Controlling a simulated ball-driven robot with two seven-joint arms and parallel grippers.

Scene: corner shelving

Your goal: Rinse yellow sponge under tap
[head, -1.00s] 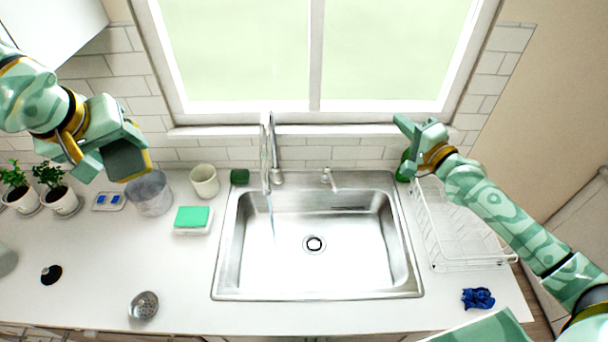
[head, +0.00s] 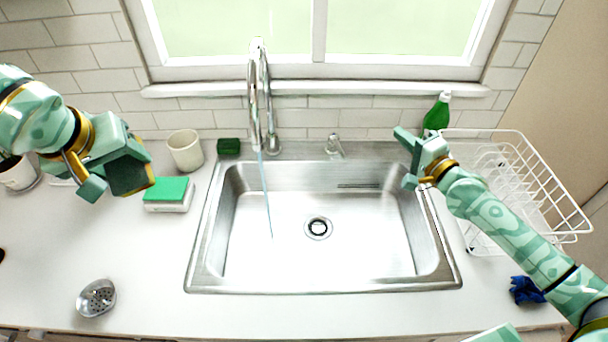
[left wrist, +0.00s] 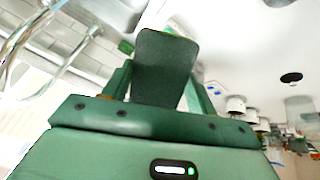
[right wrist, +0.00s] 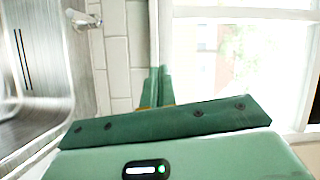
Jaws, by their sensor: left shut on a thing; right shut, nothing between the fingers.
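My left gripper (head: 118,168) is shut on the sponge (head: 132,178), a dark green slab with a thin yellow edge. It holds the sponge above the counter, left of the sink. The slab stands up between the fingers in the left wrist view (left wrist: 165,68). The chrome tap (head: 256,95) stands behind the sink's left part, and a thin water stream (head: 266,195) falls from it into the steel sink (head: 300,262). The sponge is apart from the water. My right gripper (head: 408,140) is shut and empty over the sink's back right corner; its fingers meet in the right wrist view (right wrist: 158,88).
A bright green sponge on a white base (head: 168,194), a beige cup (head: 185,150) and a dark green block (head: 229,146) stand left of the sink. A metal strainer (head: 97,298) lies at front left. At right are a green bottle (head: 437,114), wire rack (head: 540,180) and blue cloth (head: 526,290).

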